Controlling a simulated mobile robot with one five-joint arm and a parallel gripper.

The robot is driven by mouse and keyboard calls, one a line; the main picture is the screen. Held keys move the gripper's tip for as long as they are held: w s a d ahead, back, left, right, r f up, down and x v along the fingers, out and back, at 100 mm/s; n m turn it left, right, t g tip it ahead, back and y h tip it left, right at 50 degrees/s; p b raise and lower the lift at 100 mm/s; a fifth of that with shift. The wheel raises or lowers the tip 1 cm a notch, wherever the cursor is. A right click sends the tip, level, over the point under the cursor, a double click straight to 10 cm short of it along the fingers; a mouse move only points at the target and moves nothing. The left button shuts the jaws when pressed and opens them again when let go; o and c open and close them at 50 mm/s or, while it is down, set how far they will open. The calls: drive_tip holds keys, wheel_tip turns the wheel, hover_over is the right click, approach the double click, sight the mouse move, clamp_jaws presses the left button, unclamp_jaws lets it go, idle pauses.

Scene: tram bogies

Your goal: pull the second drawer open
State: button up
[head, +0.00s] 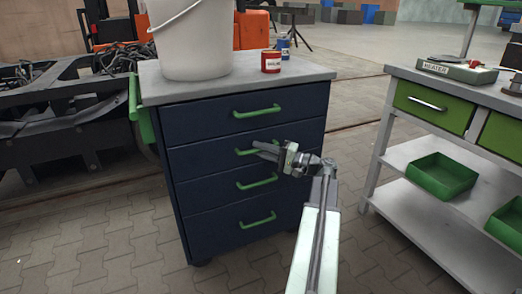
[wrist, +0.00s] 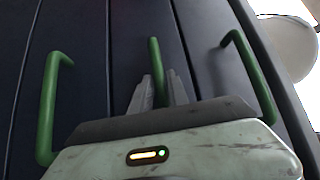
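The dark blue cabinet (head: 180,165) has a column of drawers with green bar handles, and all its fronts look flush and shut. The second drawer's handle (head: 246,152) is partly hidden behind my gripper (head: 266,150). In the wrist view, turned sideways, the second handle (wrist: 154,55) runs down to between the two fingertips of my gripper (wrist: 159,88). The fingers stand apart, and a narrow gap shows beside the handle, so they do not look closed on it. The top handle (wrist: 248,75) is at right and the third handle (wrist: 48,105) at left.
A grey workbench (head: 385,140) with green drawers and trays stands at right. Paved floor (head: 95,240) lies clear in front at left.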

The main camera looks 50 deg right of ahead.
clamp_jaws()
idle(1.1)
